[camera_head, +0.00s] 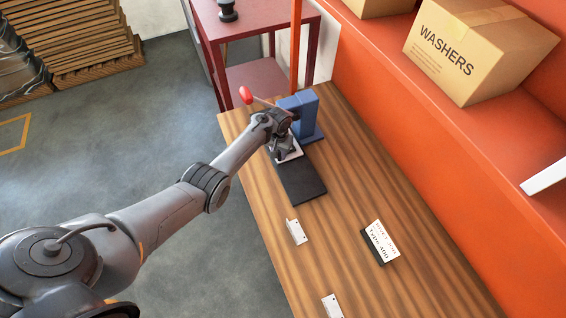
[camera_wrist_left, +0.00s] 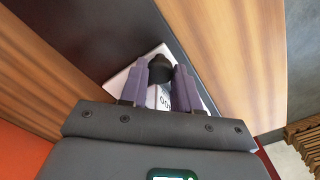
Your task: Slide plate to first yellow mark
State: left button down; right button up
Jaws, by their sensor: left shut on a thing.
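A white plate (camera_head: 293,155) with partly hidden black print lies on a long black base (camera_head: 304,187) on the wooden bench. In the left wrist view, the plate (camera_wrist_left: 121,79) carries a dark knob (camera_wrist_left: 160,66), and the dark base (camera_wrist_left: 85,38) runs diagonally past it. My left gripper (camera_head: 282,145) is over the plate. In the left wrist view its fingers (camera_wrist_left: 160,75) are shut on the knob. A blue press-like device (camera_head: 304,108) stands at the far end of the base. No yellow mark is distinguishable on the base. My right gripper is out of view.
A red-ended lever (camera_head: 245,94) sticks out left of the device. Small white brackets (camera_head: 296,231) (camera_head: 332,305) and a printed block (camera_head: 380,242) lie on the near bench (camera_head: 345,180). A WASHERS box (camera_head: 478,45) sits on the orange shelf at right.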

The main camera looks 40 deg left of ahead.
pick_arm(q)
jog(key=c, duration=0.8)
grip_release()
notch_tip(320, 180, up, 11)
jog(key=p, duration=0.2)
jog(key=shift+f+p, duration=0.15)
jog(key=shift+p, duration=0.15)
jog(key=shift+s, duration=0.1)
